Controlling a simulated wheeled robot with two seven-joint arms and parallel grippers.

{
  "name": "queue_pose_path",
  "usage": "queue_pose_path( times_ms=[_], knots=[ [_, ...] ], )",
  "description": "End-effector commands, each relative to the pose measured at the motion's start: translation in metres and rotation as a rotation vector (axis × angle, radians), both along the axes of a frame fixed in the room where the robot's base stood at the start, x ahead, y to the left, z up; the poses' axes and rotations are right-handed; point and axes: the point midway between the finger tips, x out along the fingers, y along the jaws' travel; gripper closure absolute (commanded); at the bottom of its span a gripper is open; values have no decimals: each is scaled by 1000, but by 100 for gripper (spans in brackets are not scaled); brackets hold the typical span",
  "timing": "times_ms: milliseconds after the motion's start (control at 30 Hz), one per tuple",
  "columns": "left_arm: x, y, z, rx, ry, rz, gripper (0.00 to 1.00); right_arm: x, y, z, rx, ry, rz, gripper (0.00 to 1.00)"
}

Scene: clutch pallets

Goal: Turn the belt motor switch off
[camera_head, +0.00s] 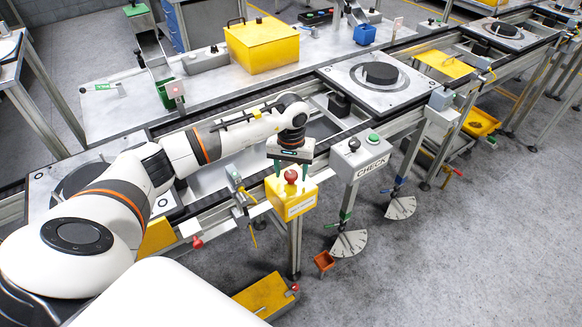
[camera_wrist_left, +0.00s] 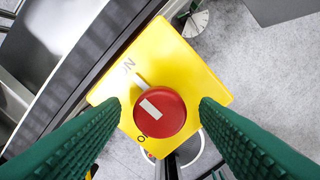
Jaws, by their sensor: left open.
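The belt motor switch is a red round knob (camera_head: 291,176) on a yellow box (camera_head: 297,203) beside the conveyor. In the left wrist view the knob (camera_wrist_left: 168,120) carries a white bar that slants from upper left to lower right. The yellow face (camera_wrist_left: 188,68) shows "ON" at its upper left and a partly hidden label starting with "O" at lower left. My left gripper (camera_head: 290,170) is above the box, pointing down. In the wrist view its green fingers (camera_wrist_left: 160,115) are apart on both sides of the knob, with gaps. My right gripper is out of view.
A grey "CHECK" box (camera_head: 360,158) on a post stands right of the switch. The conveyor carries pallets (camera_head: 345,78) with dark discs. A yellow case (camera_head: 262,44) sits on the bench behind. The floor at lower right (camera_head: 470,250) is clear.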

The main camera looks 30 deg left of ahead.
Motion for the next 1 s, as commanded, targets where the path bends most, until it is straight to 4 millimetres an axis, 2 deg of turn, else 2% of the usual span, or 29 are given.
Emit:
queue_pose_path(
  times_ms=[233,500,767,1000],
  knots=[
    [0,0,-1,0,0,0,46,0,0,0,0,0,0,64],
    [0,0,0,0,0,1,89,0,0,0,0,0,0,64],
    [0,0,-1,0,-1,28,89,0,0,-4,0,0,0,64],
    [0,1,-3,2,-2,148,89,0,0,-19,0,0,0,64]
  ],
)
